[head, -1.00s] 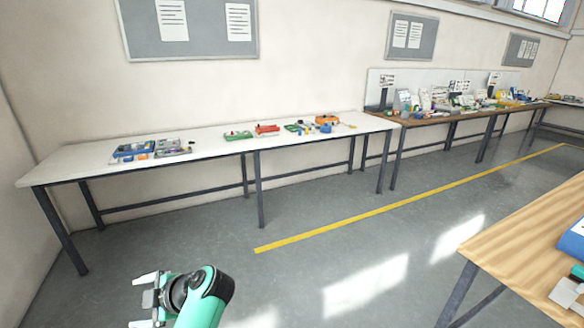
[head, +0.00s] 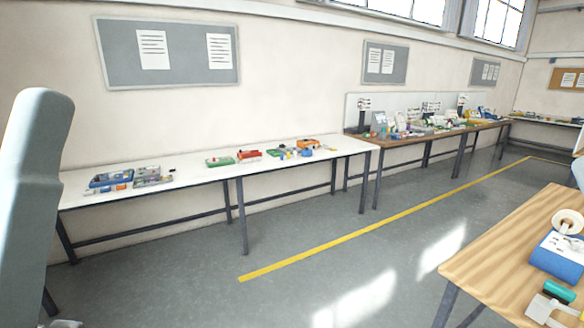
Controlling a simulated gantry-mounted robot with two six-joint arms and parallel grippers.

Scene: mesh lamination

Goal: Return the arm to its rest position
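A large grey-green link of my arm stands upright along the left edge of the head view. A small pale piece shows at the bottom edge beside it, too cut off to tell what it is. Neither of my grippers can be made out in the head view. A sliver of a grey-blue part shows at the right edge.
A wooden table (head: 482,262) at the lower right bears a blue-and-white device (head: 558,256), a pale roll (head: 567,222) and a green-and-grey item (head: 552,303). A white bench (head: 195,178) with small parts and a brown bench (head: 420,138) line the wall. The floor between is clear.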

